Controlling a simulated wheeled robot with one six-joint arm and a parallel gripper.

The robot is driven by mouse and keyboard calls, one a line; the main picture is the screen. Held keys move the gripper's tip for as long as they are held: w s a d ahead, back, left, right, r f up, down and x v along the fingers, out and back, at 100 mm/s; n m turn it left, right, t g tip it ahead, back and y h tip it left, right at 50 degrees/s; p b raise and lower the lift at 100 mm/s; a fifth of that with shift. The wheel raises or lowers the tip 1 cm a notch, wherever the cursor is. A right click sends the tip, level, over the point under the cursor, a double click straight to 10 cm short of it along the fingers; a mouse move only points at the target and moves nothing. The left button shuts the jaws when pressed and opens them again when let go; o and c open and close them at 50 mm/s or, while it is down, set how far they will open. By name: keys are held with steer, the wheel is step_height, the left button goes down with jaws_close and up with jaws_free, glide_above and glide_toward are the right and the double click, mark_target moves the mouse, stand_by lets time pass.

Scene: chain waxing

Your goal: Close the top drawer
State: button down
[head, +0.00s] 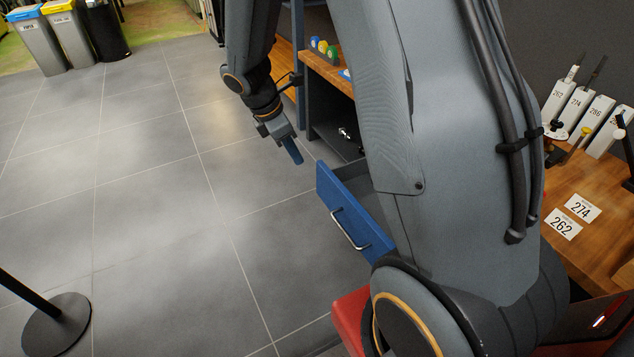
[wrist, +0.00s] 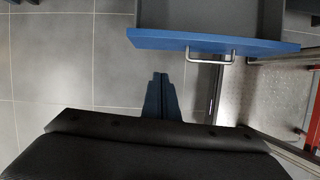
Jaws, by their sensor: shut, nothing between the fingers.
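The blue drawer (head: 350,215) stands open, pulled out from the bench, with a silver bar handle (head: 350,230) on its front. In the wrist view the drawer front (wrist: 215,42) and its handle (wrist: 211,56) show near the top, with part of the grey inside. My gripper (head: 292,150) is shut and empty, pointing down beyond the drawer in the head view, apart from it. In the wrist view its blue fingertips (wrist: 160,82) are together, below and left of the handle. My own arm hides much of the bench and the drawer's right end.
A wooden worktop (head: 575,195) with number cards is at the right. A dark shelf (head: 335,125) lies behind the drawer. A black post base (head: 55,325) stands at the lower left. The grey tiled floor (head: 150,200) left of the drawer is clear.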

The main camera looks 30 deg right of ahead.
mark_target(319, 171)
steer(key=shift+n, duration=0.5)
steer(key=shift+w+d+f+b, duration=0.3)
steer(key=shift+d+f+b, duration=0.3)
steer(key=shift+d+f, duration=0.95)
steer(key=shift+w+d+f+b, duration=0.25)
steer(key=shift+d+f+b, duration=0.65)
steer(key=shift+f, duration=1.15)
steer(key=shift+w+d+f+b, duration=0.35)
steer(key=shift+d+f, duration=1.15)
steer(key=shift+f, duration=0.3)
